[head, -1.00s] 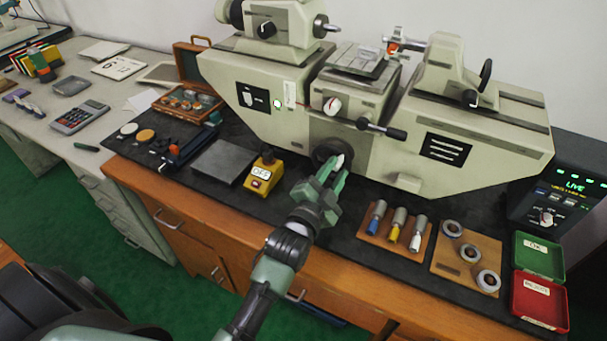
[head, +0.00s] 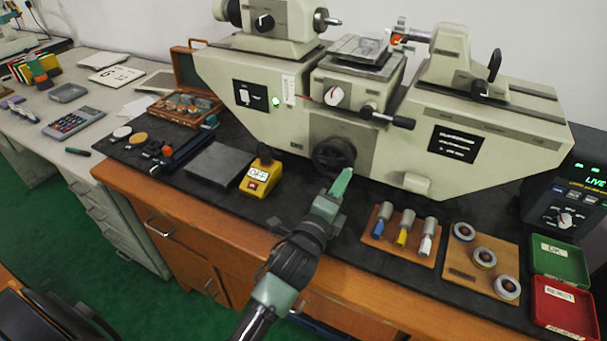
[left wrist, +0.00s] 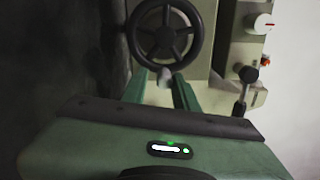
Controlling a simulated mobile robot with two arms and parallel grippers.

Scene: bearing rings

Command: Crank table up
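The machine's small table (head: 357,57) is the raised flat stage at the centre of the beige measuring machine. Below it on the front is the black handwheel crank (head: 333,156). The spoked crank also shows at the top of the left wrist view (left wrist: 164,30), with a pale handle knob (left wrist: 165,77) at its lower rim. My left gripper (head: 343,181) is just in front of and below the crank, seen edge-on. In the left wrist view, its green fingers (left wrist: 162,82) stand apart on either side of the knob, with a gap visible. My right gripper is out of view.
A yellow switch box (head: 262,177) is left of my left gripper. Plugs on a wooden stand (head: 402,236) and a board with rings (head: 480,262) are to its right. Green (head: 562,262) and red (head: 565,308) trays stand at the right end.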

